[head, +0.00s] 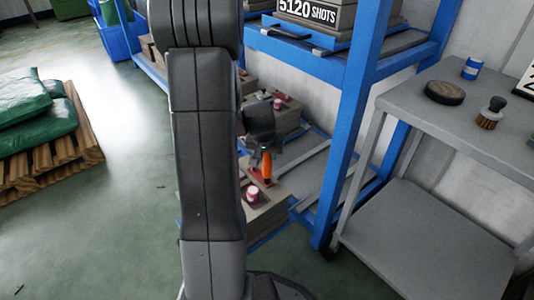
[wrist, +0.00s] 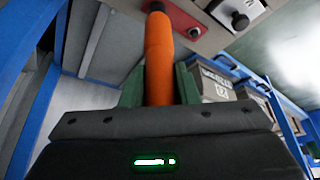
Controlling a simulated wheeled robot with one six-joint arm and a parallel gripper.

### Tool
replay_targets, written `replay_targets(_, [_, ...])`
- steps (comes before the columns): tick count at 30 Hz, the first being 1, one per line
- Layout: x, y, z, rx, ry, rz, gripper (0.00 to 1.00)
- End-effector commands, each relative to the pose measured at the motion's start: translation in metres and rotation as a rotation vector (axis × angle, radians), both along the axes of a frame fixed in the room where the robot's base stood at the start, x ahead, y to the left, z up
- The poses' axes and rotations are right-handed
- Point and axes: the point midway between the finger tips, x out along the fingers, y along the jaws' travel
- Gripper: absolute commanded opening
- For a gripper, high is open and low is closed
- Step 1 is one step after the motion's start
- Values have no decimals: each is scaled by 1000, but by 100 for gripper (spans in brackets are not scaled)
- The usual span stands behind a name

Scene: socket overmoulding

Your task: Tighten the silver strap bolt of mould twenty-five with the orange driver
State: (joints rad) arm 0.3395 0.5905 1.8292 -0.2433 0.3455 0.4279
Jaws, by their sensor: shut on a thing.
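My gripper (head: 266,150) is shut on the orange driver (head: 267,167), which stands roughly upright, tip down. In the wrist view the driver (wrist: 158,62) sits between the two green fingers (wrist: 159,88), and its far end is at the left end of a red strap (wrist: 186,18). The strap lies on a grey-tan mould (head: 263,218) on the low blue rack. A pinkish-red cap (head: 253,195) is on the mould too. The silver bolt cannot be made out; the driver's end may cover it. I cannot read this mould's number or tell whether tip and bolt touch.
A blue rack post (head: 350,130) stands close to the right of the driver. Another mould (head: 284,122) sits behind, and a shelf above holds a "5120 SHOTS" mould (head: 316,14). A grey cart (head: 450,125) is right; green sacks on a pallet (head: 45,150) are left.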

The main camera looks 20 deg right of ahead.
Motion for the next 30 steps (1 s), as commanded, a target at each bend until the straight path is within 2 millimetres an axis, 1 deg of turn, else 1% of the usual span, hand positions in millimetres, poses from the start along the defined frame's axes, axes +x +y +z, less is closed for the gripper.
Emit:
replay_targets(5, [-1, 0, -2, 2, 4, -1, 0])
replay_targets(10, [-1, 0, 1, 2, 5, -1, 0])
replay_targets(30, [0, 0, 37, -1, -1, 0, 0])
